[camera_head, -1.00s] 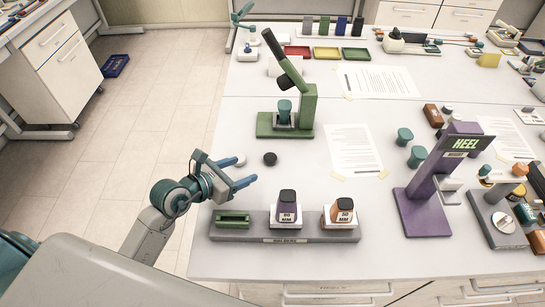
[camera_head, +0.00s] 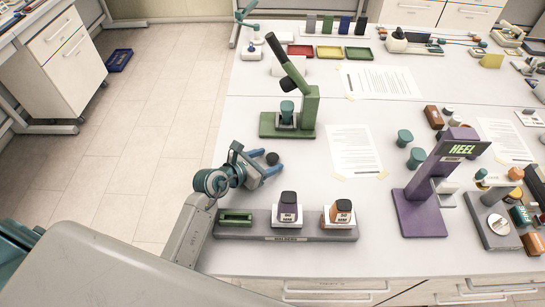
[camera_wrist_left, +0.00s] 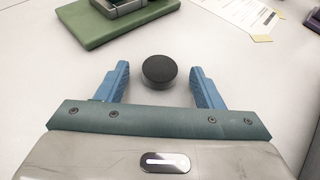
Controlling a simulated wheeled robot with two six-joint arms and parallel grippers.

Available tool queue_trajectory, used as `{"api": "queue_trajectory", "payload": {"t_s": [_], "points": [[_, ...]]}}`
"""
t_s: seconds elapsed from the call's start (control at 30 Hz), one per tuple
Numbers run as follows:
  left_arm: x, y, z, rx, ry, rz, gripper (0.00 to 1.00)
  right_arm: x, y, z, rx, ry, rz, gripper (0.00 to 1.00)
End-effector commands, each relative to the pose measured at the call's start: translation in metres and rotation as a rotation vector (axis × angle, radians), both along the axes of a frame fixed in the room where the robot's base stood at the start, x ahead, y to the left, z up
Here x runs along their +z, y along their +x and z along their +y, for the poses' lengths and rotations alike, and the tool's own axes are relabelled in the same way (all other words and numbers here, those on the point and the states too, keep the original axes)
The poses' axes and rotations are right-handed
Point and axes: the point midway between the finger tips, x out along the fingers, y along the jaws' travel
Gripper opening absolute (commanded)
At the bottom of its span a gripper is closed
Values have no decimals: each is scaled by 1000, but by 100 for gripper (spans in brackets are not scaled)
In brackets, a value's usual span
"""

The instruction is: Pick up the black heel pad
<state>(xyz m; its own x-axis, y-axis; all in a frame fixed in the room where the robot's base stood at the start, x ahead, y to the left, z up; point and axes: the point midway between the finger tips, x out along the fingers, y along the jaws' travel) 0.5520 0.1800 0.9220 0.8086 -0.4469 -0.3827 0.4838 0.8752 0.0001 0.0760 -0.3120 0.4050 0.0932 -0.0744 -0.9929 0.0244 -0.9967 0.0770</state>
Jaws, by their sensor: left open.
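The black heel pad (camera_head: 272,158) is a small dark round disc lying on the white table, in front of the green press (camera_head: 298,120). In the left wrist view the pad (camera_wrist_left: 159,69) sits between and slightly beyond the tips of the two blue fingers, with a gap on each side. My left gripper (camera_head: 266,167) is open and empty, low near the table, with its fingers pointing towards the pad. It also shows in the left wrist view (camera_wrist_left: 159,75). My right gripper is not in view.
A paper sheet (camera_head: 352,150) lies right of the pad. A purple HEEL stand (camera_head: 425,190) stands further right.

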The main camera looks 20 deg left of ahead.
Motion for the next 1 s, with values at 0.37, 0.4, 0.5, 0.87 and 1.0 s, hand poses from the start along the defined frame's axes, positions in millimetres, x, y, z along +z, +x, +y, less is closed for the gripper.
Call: {"api": "queue_trajectory", "payload": {"t_s": [0.37,0.4,0.5,0.87,1.0], "points": [[0,0,0,0,0,0,13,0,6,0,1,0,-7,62],[0,0,0,0,0,0,13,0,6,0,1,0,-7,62],[0,0,0,0,0,0,10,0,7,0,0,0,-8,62],[9,0,0,-2,0,-2,9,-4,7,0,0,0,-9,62],[27,0,0,-2,2,-7,9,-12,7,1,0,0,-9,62]]}}
